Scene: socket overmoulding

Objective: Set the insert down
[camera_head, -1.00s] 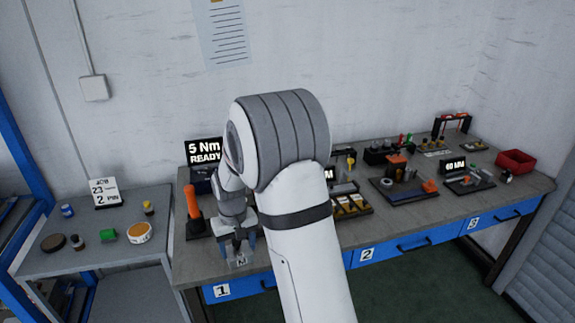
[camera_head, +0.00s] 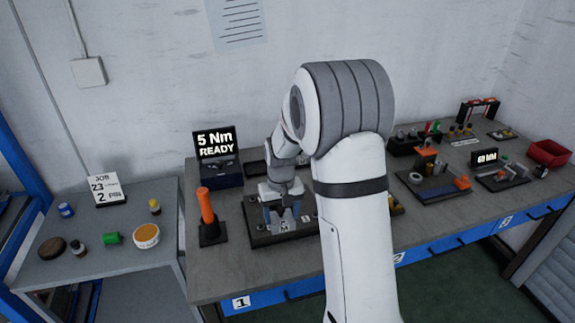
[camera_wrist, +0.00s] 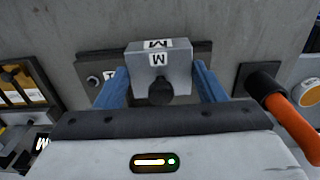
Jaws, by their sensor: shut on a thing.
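The insert, a grey block marked M (camera_wrist: 178,70), sits between the two blue fingers of my gripper (camera_wrist: 163,85) in the wrist view. A dark round knob shows on its near face. In the head view, my gripper (camera_head: 282,214) is shut on the insert (camera_head: 285,226) at the dark tray (camera_head: 256,238) on the bench. In the wrist view a dark plate (camera_wrist: 92,62) shows behind and beside the insert. I cannot tell whether the insert touches the tray; its underside is hidden.
An orange-handled tool (camera_head: 207,208) stands in a dark base left of my gripper. A display reading 5 Nm READY (camera_head: 215,143) stands behind. My arm hides the middle of the bench. Fixtures and a red bin (camera_head: 548,153) are at the right. A side table (camera_head: 100,262) holds small items.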

